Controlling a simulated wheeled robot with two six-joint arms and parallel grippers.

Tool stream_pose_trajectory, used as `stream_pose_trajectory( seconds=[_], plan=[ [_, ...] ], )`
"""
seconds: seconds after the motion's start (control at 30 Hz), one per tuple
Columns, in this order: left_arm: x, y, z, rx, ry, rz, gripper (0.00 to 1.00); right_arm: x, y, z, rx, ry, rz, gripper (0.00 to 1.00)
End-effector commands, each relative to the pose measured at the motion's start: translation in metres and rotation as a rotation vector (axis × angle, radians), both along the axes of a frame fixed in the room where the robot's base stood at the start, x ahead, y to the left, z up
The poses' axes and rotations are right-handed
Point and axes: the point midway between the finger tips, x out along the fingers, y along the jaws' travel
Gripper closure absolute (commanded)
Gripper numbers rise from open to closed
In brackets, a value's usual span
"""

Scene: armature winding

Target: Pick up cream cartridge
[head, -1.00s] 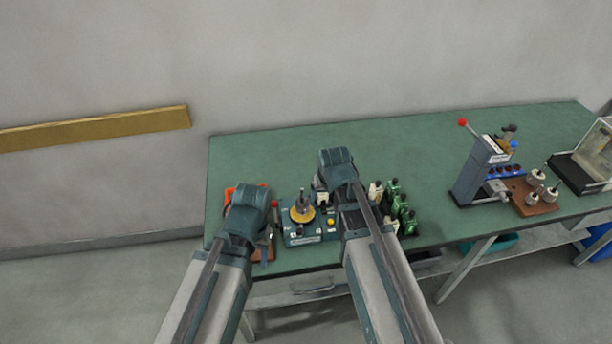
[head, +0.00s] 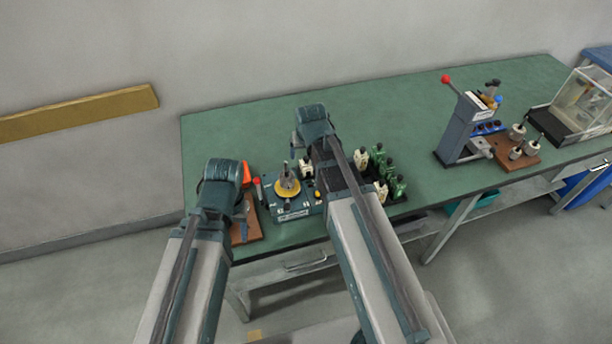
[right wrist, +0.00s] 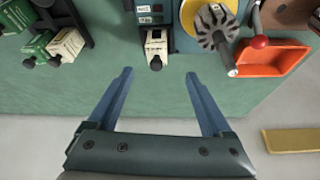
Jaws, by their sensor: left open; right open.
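A cream cartridge (right wrist: 156,47) with a black knob stands at the edge of the winding machine in the right wrist view. It also shows in the head view (head: 304,166), beside my right arm. My right gripper (right wrist: 159,73) is open and empty, and its two blue fingers point toward this cartridge, one to each side and short of it. In the head view my right gripper (head: 314,122) hides its own fingers. More cream cartridges (head: 361,160) stand among the green ones in the rack. My left gripper (head: 221,188) is over the left front of the bench, open, its fingertips mostly hidden.
The winding machine (head: 297,209) carries a slotted armature (head: 287,181). Green cartridges (head: 397,187) stand in a dark rack on the right. An orange bin (right wrist: 270,60) lies beside the machine. A press (head: 465,125) stands further right. The back of the green bench (head: 400,98) is clear.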

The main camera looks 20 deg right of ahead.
Motion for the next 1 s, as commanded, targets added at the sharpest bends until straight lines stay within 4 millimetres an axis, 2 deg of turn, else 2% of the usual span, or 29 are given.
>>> stream_pose_trajectory(
  seconds=[0.03,0.13,0.57,0.9,1.0],
  plan=[
    [0.0,0.0,-0.015,0.0,0.0,0.0,0.5,0.005,0.0,-0.015,0.0,0.0,0.0,0.16],
    [0.0,0.0,-0.028,0.0,0.0,0.0,0.5,0.01,-0.001,-0.028,0.0,0.0,0.0,0.16],
    [0.0,0.0,-0.04,0.0,0.0,0.0,0.5,0.016,-0.003,-0.04,0.0,0.0,0.0,0.16],
    [0.0,0.0,-0.078,0.0,0.0,0.0,0.5,0.03,-0.008,-0.079,0.0,0.0,0.0,0.16],
    [0.0,0.0,-0.083,0.0,0.0,0.0,0.5,0.033,-0.008,-0.083,0.0,0.0,0.0,0.16]
  ],
)
